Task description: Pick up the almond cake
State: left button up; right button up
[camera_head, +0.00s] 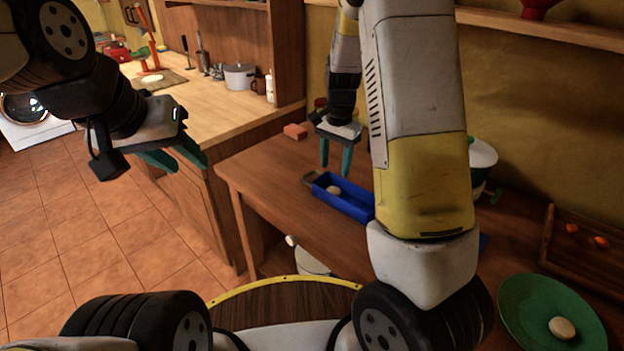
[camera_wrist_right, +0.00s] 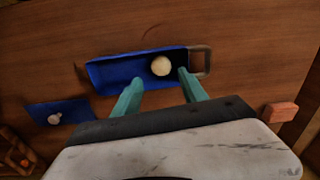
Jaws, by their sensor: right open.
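A pale round cake (camera_head: 333,191) lies in a blue tray (camera_head: 356,208) on the wooden counter. In the right wrist view the cake (camera_wrist_right: 161,66) sits toward the right end of the blue tray (camera_wrist_right: 112,72). My right gripper (camera_head: 335,168) is open and empty, pointing down above the tray. In the wrist view its fingertips (camera_wrist_right: 160,77) are on either side of the cake's line, apart from it. A similar pale round piece (camera_head: 562,328) lies on a green plate (camera_head: 525,300). I cannot tell by looks which is almond. My left gripper (camera_head: 176,160) is open and empty over the floor side.
A brick-coloured block (camera_head: 295,131) lies behind the tray. A white pot (camera_head: 482,155) stands right of my right arm. A second blue item (camera_wrist_right: 75,110) with a pale piece shows in the wrist view. A wooden tray (camera_head: 590,262) stands at the right.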

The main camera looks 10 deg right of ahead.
aim_at(333, 190)
jog(key=shift+w+a+f, duration=0.15)
jog(key=shift+f, duration=0.3)
jog(key=shift+w+a+f, duration=0.1)
jog(key=shift+f, duration=0.3)
jog(key=f, duration=0.7)
jog(key=shift+w+d+f, duration=0.1)
jog(key=shift+d+f, duration=0.1)
jog(key=shift+d, duration=0.15)
grip_shut()
jog(key=shift+r, duration=0.1)
